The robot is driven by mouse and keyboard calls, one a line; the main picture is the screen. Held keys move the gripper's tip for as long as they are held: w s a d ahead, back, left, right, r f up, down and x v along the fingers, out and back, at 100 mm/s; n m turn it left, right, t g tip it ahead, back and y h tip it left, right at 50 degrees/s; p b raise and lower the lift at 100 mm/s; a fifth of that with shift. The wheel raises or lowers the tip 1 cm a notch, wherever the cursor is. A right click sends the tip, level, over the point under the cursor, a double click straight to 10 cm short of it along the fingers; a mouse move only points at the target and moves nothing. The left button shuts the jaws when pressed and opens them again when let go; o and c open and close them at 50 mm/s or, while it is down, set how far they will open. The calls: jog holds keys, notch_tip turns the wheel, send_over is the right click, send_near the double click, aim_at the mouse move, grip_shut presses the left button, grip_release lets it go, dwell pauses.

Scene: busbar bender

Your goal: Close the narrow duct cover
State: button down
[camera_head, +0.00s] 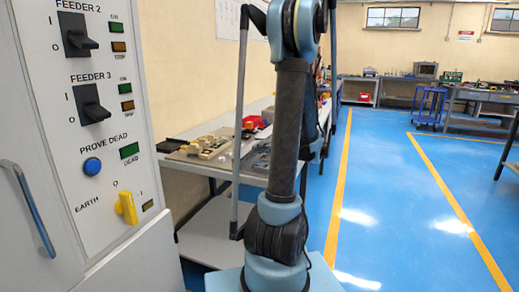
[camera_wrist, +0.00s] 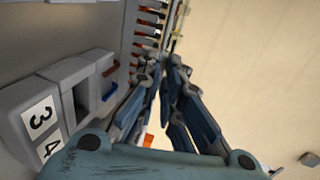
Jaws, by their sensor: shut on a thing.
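In the wrist view, my gripper (camera_wrist: 168,68) has its fingertips close together beside a slotted wiring duct (camera_wrist: 146,40). Orange and brown pieces show between the duct's teeth. A thin strip (camera_wrist: 178,27) runs up from the fingertips along the duct's right side. It looks like the narrow duct cover seen edge-on, and my gripper is shut on it. The fingers hide the gripped part, and the cover's full length and angle cannot be made out. The head view does not clearly show the cover or the fingertips.
In the head view, a switch cabinet (camera_head: 85,150) with a yellow earth handle (camera_head: 126,207) fills the left. A workbench (camera_head: 256,175) stands behind my arm. Blue floor (camera_head: 390,220) is clear at right.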

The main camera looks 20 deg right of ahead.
dwell(0.3)
jog(key=c, duration=1.8)
grip_release()
jog(key=shift+o, duration=0.2)
jog(key=shift+d, duration=0.1)
jog(key=v, duration=1.1)
jog(key=shift+s+d, duration=0.2)
jog(key=shift+d, duration=0.05)
